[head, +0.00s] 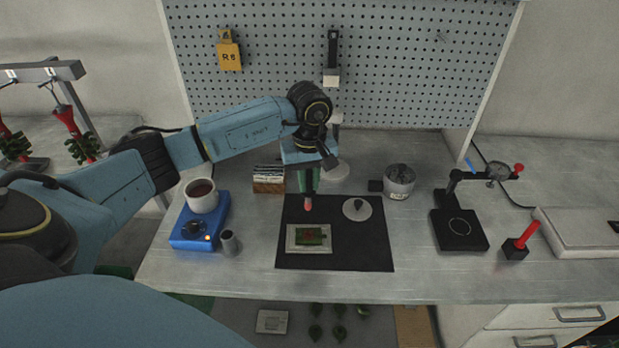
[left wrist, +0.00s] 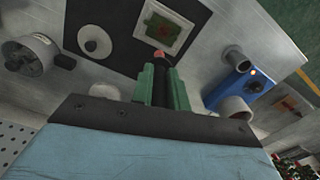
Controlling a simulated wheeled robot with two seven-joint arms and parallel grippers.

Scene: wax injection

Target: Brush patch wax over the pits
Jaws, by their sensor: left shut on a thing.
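My left gripper (head: 309,184) hangs over the back of the black mat (head: 345,255) with its green fingers pointing down. It is shut on a dark-handled brush with a reddish tip (head: 308,204); the tip also shows in the left wrist view (left wrist: 159,56). A pale tray (head: 293,246) lies on the mat, nearer the front than the tip, with a green and reddish wax piece (head: 312,236) on it. The pits are too small to make out. A cup of brown liquid (head: 202,187) stands on a blue warmer (head: 216,231). My right gripper is out of view.
A white disc with a dark knob (head: 357,208) lies on the mat. A grey metal pot (head: 399,181), a small wooden box (head: 268,180) and a small metal cup (head: 230,242) stand around it. A black stand (head: 459,229) and red-handled tool (head: 521,240) are to the right.

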